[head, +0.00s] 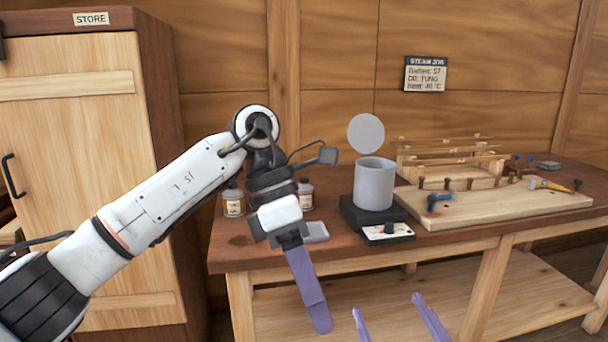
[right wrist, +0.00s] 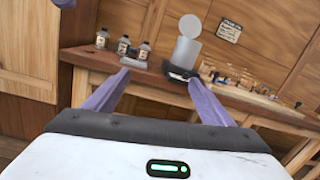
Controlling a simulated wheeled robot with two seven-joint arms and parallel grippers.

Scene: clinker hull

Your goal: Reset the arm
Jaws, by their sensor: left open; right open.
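My left arm (head: 185,185) reaches in from the left in the head view, bent at a raised joint. My left gripper (head: 318,315) hangs down in front of the bench edge. Its purple fingers overlap from this angle, it is open, and nothing shows between them. My right gripper (head: 388,304) is at the bottom of the head view, with two purple fingertips spread apart. In the right wrist view this gripper (right wrist: 158,80) is open and empty, pointing toward the bench. A purple piece at that view's top left is cut off.
A workbench (head: 470,236) holds a grey pot (head: 374,186) with raised lid on a black heater, small bottles (head: 234,203), and a wooden board (head: 500,210) with tools. A store cabinet (head: 75,150) stands left. A sign (head: 425,74) hangs on the wall.

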